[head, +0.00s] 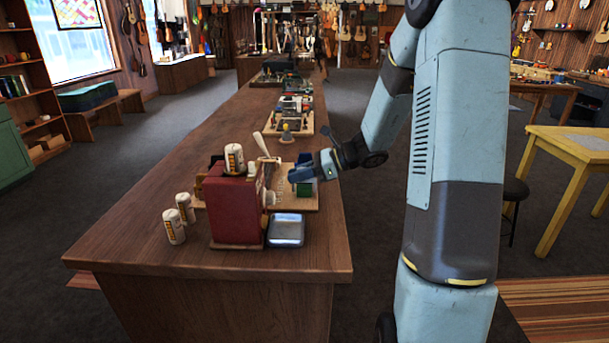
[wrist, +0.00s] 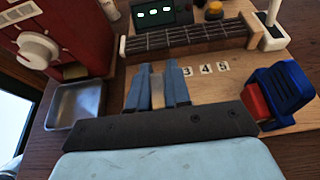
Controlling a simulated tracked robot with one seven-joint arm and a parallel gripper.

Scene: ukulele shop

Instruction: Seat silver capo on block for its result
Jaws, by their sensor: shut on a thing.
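My gripper (wrist: 158,84) is shut on a narrow pale metallic piece (wrist: 157,92), which fits the silver capo. Most of it is hidden between the fingers. In the head view my gripper (head: 303,173) is low over the wooden board on the bench. The block (wrist: 185,40), a wooden piece with a dark fretted top, lies just beyond the fingertips in the wrist view. The capo appears apart from the block, though the small gap is hard to judge. A dark device with a lit green display (wrist: 155,14) stands behind the block.
A red machine with a white knob (wrist: 38,48) and a metal tray (wrist: 76,103) stand at left. Number tiles (wrist: 206,69) and a blue ribbed object (wrist: 284,90) with a red part are at right. Cans (head: 174,226) stand at the bench's left; its front (head: 170,262) is clear.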

